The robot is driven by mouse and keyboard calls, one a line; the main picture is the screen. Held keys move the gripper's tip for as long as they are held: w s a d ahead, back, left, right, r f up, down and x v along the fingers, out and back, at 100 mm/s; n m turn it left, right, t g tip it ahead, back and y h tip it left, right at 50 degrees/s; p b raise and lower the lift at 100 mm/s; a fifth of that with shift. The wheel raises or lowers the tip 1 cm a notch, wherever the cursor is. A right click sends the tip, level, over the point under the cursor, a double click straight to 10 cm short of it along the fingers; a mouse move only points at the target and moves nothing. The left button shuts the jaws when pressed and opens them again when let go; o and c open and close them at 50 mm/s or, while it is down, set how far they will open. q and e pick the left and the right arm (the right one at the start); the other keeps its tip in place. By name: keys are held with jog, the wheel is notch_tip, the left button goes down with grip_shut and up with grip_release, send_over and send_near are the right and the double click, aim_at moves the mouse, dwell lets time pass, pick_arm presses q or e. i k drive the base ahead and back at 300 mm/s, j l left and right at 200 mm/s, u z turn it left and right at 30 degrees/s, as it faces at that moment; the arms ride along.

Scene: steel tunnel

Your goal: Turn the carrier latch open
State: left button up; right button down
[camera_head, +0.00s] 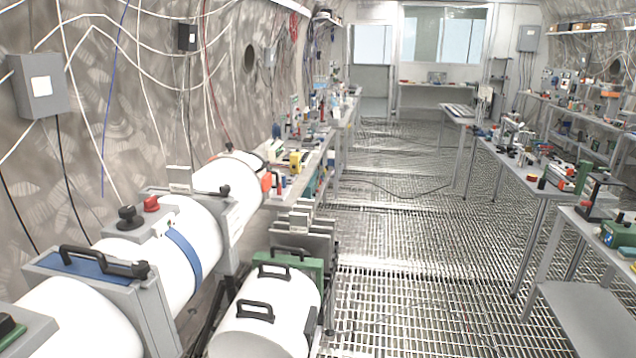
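A long white cylinder line (183,243) runs along the left wall through grey frames (150,300). The nearest frame has a blue plate with a black bar handle (103,261). Behind it a grey block carries a black knob (130,216) and a red knob (151,203). Neither of my grippers is in view.
A cluttered bench (310,150) lines the left wall beyond the cylinders. Tables with tools and small parts (510,155) line the right side. The metal grating floor (410,230) between them is largely clear, with a thin cable lying across it farther back.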

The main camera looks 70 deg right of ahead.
aim_at(225, 189)
jog(key=z, duration=1.75)
jog(key=k, duration=0.4)
jog(key=k+u, duration=0.1)
jog(key=u, duration=0.7)
jog(key=k+j+u, duration=0.1)
jog(key=u, duration=0.3)
jog(key=i+l+u, duration=0.15)
jog(key=l, duration=0.45)
jog(key=l+u, duration=0.15)
jog(key=l, duration=0.45)
jog(key=i+l+u, duration=0.1)
jog(key=l, duration=0.5)
